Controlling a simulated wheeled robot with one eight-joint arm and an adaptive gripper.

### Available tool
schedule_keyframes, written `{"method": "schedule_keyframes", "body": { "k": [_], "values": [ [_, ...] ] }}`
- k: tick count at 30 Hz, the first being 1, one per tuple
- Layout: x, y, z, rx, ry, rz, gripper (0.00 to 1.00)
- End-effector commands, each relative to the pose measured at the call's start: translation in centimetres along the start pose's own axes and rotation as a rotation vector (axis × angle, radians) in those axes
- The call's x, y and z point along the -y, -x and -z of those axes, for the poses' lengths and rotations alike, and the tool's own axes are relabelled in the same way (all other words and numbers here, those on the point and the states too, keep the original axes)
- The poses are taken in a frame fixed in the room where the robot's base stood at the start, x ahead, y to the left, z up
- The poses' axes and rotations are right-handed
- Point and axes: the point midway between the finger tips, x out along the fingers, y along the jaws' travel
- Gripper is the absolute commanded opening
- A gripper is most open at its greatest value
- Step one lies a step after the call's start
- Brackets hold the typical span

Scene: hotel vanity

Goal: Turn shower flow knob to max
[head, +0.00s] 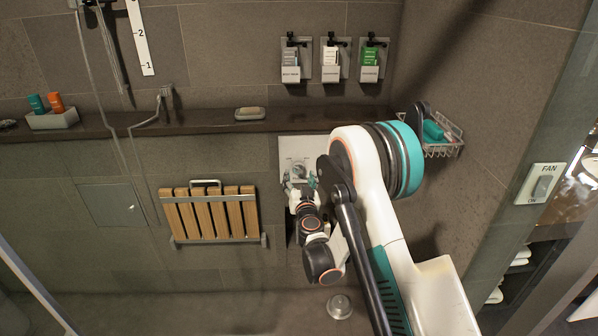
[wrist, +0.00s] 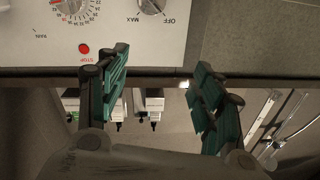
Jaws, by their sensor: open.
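The flow knob (wrist: 150,5) is a silver dial on a pale control panel (wrist: 125,50), cut off by the top edge of the wrist view. OFF and MAX labels sit beside it, and its mark seems to point toward OFF. In the head view the panel (head: 290,146) is on the back wall under the ledge, partly hidden by my arm. My gripper (wrist: 156,75) is open and empty, its teal-padded fingers apart, with the knob above the gap between them in the picture. In the head view my gripper (head: 298,182) is at the panel; contact cannot be told.
A second dial (wrist: 70,8) with red markings and a red stop button (wrist: 84,48) share the panel. A dark ledge (head: 200,125) runs above it. A slatted folding seat (head: 210,214) is to the left, and a wire basket (head: 440,138) to the right.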

Motion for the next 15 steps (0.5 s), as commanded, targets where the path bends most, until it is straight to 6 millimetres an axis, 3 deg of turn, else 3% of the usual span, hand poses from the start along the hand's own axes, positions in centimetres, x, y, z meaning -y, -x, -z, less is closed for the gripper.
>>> {"method": "schedule_keyframes", "body": {
  "k": [1,6,11,15],
  "values": [
    [-0.3,0.0,-1.7,0.0,-0.005,-0.017,0.61],
    [-1.4,0.3,-4.9,0.004,-0.01,-0.06,0.61],
    [-1.8,0.0,-5.7,0.005,-0.012,-0.07,0.61],
    [-1.9,-1.6,-5.8,0.005,-0.012,-0.071,0.61]
  ]
}}
